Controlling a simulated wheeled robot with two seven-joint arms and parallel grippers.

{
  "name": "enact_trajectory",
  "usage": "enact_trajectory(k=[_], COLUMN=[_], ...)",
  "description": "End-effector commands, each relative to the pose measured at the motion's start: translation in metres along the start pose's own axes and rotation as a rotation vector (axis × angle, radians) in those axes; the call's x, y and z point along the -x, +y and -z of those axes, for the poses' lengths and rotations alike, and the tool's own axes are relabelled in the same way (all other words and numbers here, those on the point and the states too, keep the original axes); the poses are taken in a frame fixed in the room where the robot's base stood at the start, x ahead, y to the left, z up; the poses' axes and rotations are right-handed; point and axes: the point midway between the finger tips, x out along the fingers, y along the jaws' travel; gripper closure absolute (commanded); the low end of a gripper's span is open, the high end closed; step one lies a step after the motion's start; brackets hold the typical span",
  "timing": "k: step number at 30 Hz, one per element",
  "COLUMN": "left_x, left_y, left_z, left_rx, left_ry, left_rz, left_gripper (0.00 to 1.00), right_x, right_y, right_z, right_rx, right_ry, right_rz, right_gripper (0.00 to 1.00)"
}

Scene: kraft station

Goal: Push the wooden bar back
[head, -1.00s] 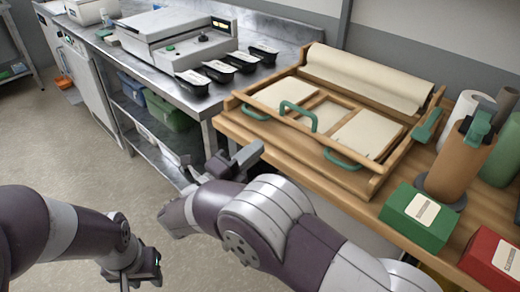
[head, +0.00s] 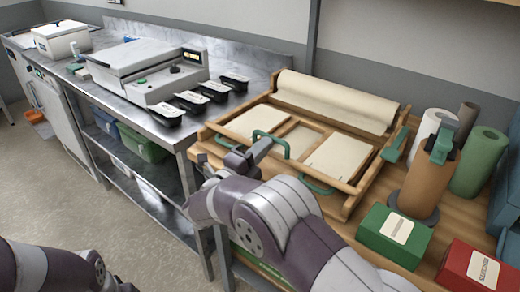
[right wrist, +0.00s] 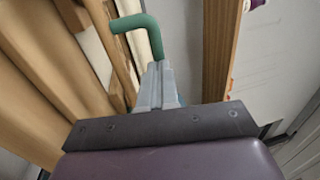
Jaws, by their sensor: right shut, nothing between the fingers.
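The wooden bar (head: 292,164) lies across the front of the wooden paper frame on the bench.
A pale paper roll (head: 338,100) lies behind the frame. Several upright rolls, including a brown one (head: 424,185), a green box (head: 393,235) and a red box (head: 480,268) stand right. Black trays (head: 211,91) and a grey machine (head: 150,75) are on the steel counter.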

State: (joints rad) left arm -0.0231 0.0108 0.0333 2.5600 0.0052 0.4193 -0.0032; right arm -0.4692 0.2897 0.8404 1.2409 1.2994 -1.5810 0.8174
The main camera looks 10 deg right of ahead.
Motion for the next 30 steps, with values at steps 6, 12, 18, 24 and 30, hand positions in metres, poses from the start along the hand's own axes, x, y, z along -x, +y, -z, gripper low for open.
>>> enact_trajectory(k=[6,12,18,24,30], left_x=[-0.004,-0.02,-0.041,-0.053,-0.056], left_y=[0.0,0.0,0.0,0.0,0.0], left_z=[-0.001,-0.002,-0.005,-0.006,-0.007], left_rx=[0.0,0.0,0.0,0.0,0.0], left_ry=[0.0,0.0,0.0,0.0,0.0], left_rz=[0.0,0.0,0.0,0.0,0.0], left_gripper=[0.62,0.62,0.62,0.62,0.62], right_x=[-0.006,-0.041,-0.102,-0.165,-0.211], right_y=[0.003,0.013,0.026,0.036,0.043], right_z=[0.0,0.001,0.001,0.001,0.0], right_rx=[0.0,-0.002,-0.001,0.0,0.001], right_ry=[0.001,0.004,0.005,0.003,0.001], right_rz=[0.001,0.002,0.003,0.002,0.002], right_gripper=[1.0,1.0,1.0,1.0,1.0])
